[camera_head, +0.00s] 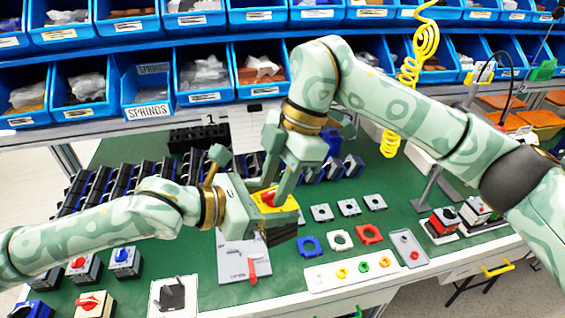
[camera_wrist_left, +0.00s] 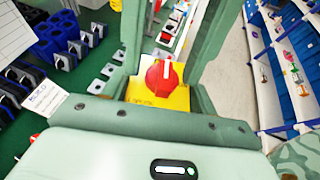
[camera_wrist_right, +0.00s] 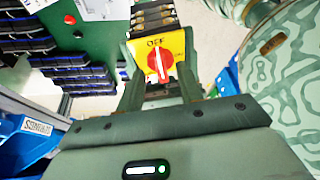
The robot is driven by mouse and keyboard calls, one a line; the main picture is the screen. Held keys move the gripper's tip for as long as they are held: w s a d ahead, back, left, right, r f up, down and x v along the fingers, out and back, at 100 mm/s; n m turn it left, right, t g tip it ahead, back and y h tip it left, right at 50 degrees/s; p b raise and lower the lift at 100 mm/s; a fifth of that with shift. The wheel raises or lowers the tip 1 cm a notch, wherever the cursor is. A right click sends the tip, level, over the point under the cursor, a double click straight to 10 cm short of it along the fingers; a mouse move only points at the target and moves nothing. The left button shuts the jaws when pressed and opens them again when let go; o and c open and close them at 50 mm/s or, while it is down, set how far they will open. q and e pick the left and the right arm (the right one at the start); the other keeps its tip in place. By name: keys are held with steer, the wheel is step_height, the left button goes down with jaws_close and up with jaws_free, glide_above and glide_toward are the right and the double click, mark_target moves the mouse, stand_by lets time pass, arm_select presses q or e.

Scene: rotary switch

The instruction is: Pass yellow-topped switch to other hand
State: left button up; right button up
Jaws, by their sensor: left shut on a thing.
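The yellow-topped switch (camera_head: 284,218) with a red knob is held above the green table, over the grey plate with the red lever. My left gripper (camera_head: 262,220) is shut on it; the yellow face (camera_wrist_left: 178,100) sits between its fingers in the left wrist view. My right gripper (camera_head: 278,192) reaches down to the same switch. In the right wrist view, the switch's yellow face (camera_wrist_right: 175,45), marked OFF, and its dark ribbed body lie between the right fingers (camera_wrist_right: 161,85). I cannot tell whether those fingers press on it.
The grey plate (camera_head: 232,262) with a red lever lies below the grippers. Rows of dark switch blocks (camera_head: 120,185) stand at the back left. Loose square plates (camera_head: 340,239) lie to the right. Blue bins (camera_head: 80,90) line the back, and a coiled yellow hose (camera_head: 408,75) hangs there.

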steer(key=shift+c, duration=0.3)
jaws_close()
arm_select(q)
steer(key=o, duration=1.2)
steer(key=shift+a, duration=0.1)
